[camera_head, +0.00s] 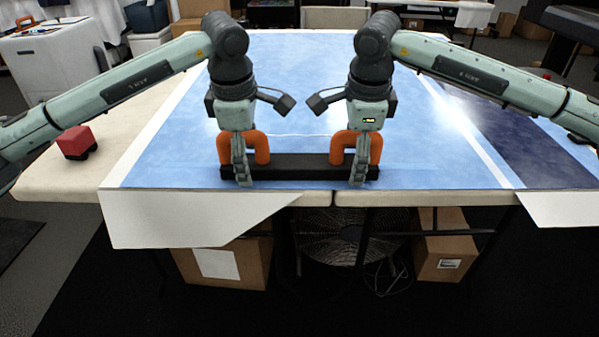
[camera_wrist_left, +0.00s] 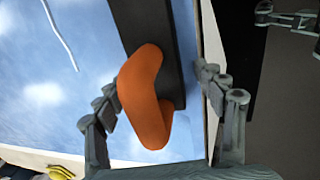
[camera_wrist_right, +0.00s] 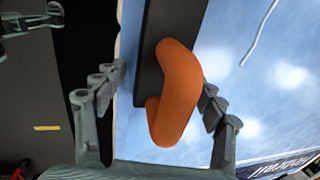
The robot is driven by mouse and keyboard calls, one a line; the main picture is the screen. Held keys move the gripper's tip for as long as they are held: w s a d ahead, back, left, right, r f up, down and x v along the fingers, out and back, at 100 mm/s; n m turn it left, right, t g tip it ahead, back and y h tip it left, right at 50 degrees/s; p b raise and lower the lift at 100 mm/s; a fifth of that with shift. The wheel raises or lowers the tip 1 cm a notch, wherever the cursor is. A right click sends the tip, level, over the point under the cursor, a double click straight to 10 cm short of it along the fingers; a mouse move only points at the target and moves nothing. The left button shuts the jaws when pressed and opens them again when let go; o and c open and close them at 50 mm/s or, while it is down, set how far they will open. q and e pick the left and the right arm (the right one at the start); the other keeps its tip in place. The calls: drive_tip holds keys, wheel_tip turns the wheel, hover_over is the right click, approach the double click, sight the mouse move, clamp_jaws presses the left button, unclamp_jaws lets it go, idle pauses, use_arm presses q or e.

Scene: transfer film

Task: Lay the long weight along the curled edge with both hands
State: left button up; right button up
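The long weight is a black bar (camera_head: 312,172) with two orange arched handles, lying near the front edge of the blue film (camera_head: 420,150) on the table. My left gripper (camera_head: 241,163) is around the left handle (camera_head: 262,145); the left wrist view shows its fingers open on either side of the handle (camera_wrist_left: 145,95). My right gripper (camera_head: 357,163) is around the right handle (camera_head: 375,147); the right wrist view shows its fingers open on either side of the handle (camera_wrist_right: 176,92). White flaps (camera_head: 190,220) hang over the front edge. I cannot tell exactly where the edge curls.
A red block-like object (camera_head: 76,142) sits on the table at the left. Cardboard boxes (camera_head: 442,245) and a fan (camera_head: 350,245) stand under the table. The film behind the weight is clear.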

drive_tip(key=shift+r, duration=0.1)
use_arm(q)
wheel_tip(320, 180, up, 12)
drive_tip(key=s, duration=0.2)
drive_tip(key=shift+s+f, duration=0.15)
use_arm(e)
wheel_tip(320, 180, up, 12)
drive_tip(key=s, duration=0.2)
drive_tip(key=shift+s+f, duration=0.25)
use_arm(q)
drive_tip(key=shift+s, duration=0.1)
